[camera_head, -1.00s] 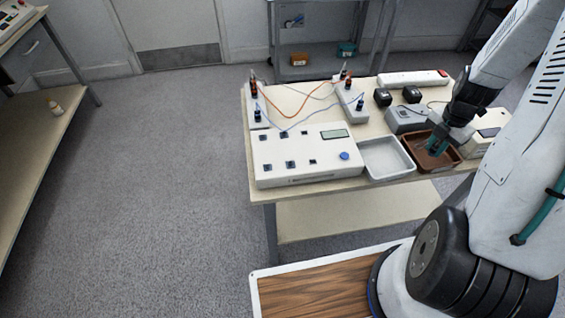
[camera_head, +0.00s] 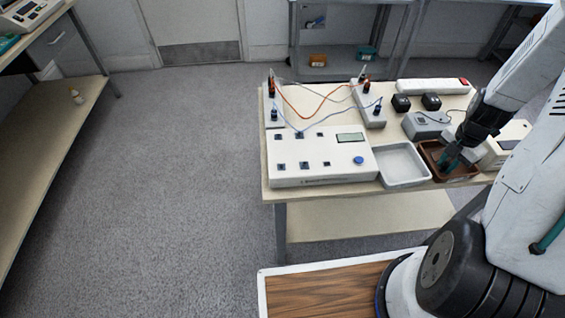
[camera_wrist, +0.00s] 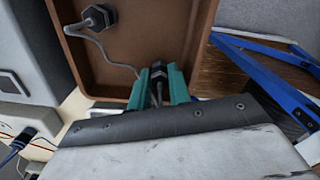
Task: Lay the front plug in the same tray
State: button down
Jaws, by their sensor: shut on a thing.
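My gripper (camera_head: 447,162) points down into this tray. In the wrist view its teal fingers (camera_wrist: 159,86) are shut on a black plug (camera_wrist: 158,70) with a grey cable, near the tray's edge. Whether the held plug touches the tray floor I cannot tell. A second black plug (camera_wrist: 97,18) with a grey cable lies in the tray, away from the fingers.
An empty pale tray (camera_head: 408,184) stands left of the brown one. A white box with sockets (camera_head: 310,170) is at the left front. Behind are a grey device (camera_head: 424,126), two black adapters (camera_head: 401,103) and a white power strip (camera_head: 432,86). Carpet left of the table is clear.

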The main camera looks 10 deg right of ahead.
aim_at(448, 163)
jog(key=shift+f, duration=0.3)
jog(key=c, duration=1.2)
grip_release()
jog(key=shift+c, duration=0.2)
jog(key=shift+r, duration=2.5)
